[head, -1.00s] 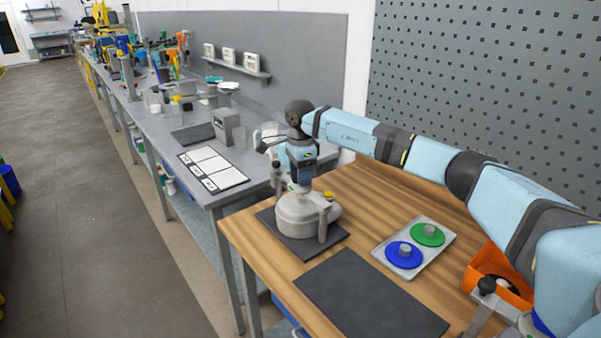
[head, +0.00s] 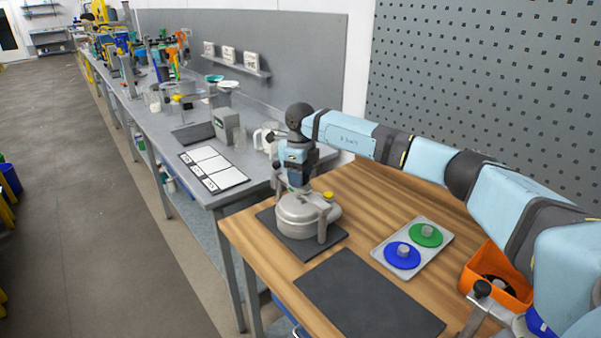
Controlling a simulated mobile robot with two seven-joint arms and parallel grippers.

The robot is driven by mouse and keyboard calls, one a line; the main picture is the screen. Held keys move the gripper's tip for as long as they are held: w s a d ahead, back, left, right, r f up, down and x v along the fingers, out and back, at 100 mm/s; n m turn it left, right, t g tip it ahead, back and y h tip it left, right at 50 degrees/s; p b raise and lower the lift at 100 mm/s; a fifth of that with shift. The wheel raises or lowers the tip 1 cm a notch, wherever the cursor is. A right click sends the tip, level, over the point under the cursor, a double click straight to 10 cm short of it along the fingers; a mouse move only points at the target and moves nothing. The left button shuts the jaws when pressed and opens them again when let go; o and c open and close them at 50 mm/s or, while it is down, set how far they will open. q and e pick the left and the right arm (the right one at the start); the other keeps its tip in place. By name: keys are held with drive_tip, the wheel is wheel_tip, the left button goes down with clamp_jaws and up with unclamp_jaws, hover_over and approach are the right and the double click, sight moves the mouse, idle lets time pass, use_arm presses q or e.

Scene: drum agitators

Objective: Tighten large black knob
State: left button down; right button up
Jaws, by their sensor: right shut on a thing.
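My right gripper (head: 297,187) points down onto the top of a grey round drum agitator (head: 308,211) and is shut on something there. The large black knob is not clearly visible; the gripper and wrist cover the top centre of the agitator. The agitator stands upright on a dark mat (head: 288,240) on the wooden table. A small yellow cap (head: 328,195) sits on a post at its right side. My left gripper is not in view.
A grey tray (head: 446,241) holds a green disc (head: 426,235) and a blue disc (head: 402,256). An orange bin (head: 512,297) stands at the right. An empty dark mat (head: 368,296) lies in front. A grey bench (head: 255,185) with labware adjoins at the back left.

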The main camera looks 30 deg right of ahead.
drive_tip(key=m, duration=0.2)
drive_tip(key=m+p, duration=0.1)
drive_tip(key=m, duration=0.2)
drive_tip(key=shift+r+m, duration=0.2)
drive_tip(key=shift+m, duration=0.1)
drive_tip(key=m+p, duration=0.1)
drive_tip(key=m, duration=0.2)
drive_tip(key=shift+w, duration=0.1)
drive_tip(key=shift+m, duration=1.3)
drive_tip(key=o, duration=0.8)
drive_tip(key=shift+o, duration=0.7)
drive_tip(key=shift+a, duration=0.1)
